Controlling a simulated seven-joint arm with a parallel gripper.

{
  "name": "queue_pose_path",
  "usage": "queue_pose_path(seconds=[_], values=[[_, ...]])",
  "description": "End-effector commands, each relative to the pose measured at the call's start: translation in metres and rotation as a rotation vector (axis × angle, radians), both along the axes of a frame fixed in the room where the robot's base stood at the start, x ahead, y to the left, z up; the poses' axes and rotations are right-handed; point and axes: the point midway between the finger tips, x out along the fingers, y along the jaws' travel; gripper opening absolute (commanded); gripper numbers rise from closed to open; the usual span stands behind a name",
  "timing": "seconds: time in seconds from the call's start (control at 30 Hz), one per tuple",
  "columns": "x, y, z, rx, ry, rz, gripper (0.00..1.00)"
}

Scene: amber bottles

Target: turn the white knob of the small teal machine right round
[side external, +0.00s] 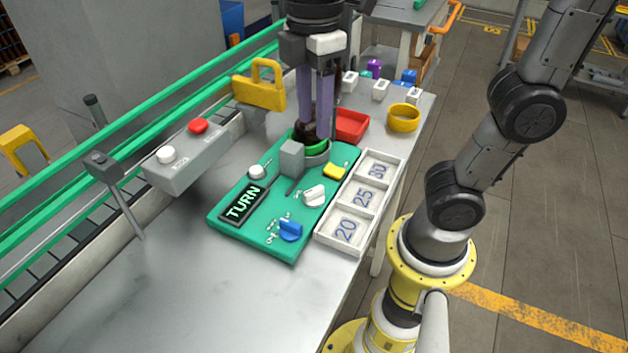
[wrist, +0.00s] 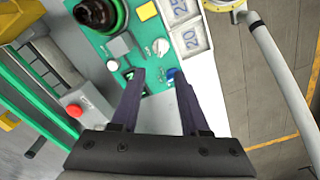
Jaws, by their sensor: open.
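The small teal machine (side external: 262,238) is a flat panel on the bench, with a sign reading TURN (side external: 243,203). Its white knob (side external: 314,194) sits near the right edge, behind the blue knob (side external: 290,230). In the wrist view the white knob (wrist: 160,46) shows just past my fingertips, with nothing held. My gripper (side external: 318,133) is open and points down at the back of the machine; it also shows in the wrist view (wrist: 158,73). In the side view its fingers overlap a dark amber bottle (wrist: 93,14) in a green ring; contact cannot be told.
A grey block (side external: 291,158), a white button (side external: 257,172) and a yellow piece (side external: 335,172) are on the machine. A white tray numbered 20, 25, 30 (side external: 334,245) lies alongside. The front bench is clear.

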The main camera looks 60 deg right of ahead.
Motion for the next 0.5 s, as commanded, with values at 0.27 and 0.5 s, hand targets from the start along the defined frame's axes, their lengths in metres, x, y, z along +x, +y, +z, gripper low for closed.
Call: queue_pose_path(seconds=[0.27, 0.5], values=[[-0.002, 0.001, -0.031, -0.002, 0.006, 0.005, 0.45], [-0.002, 0.001, -0.079, -0.002, 0.007, 0.004, 0.45]])
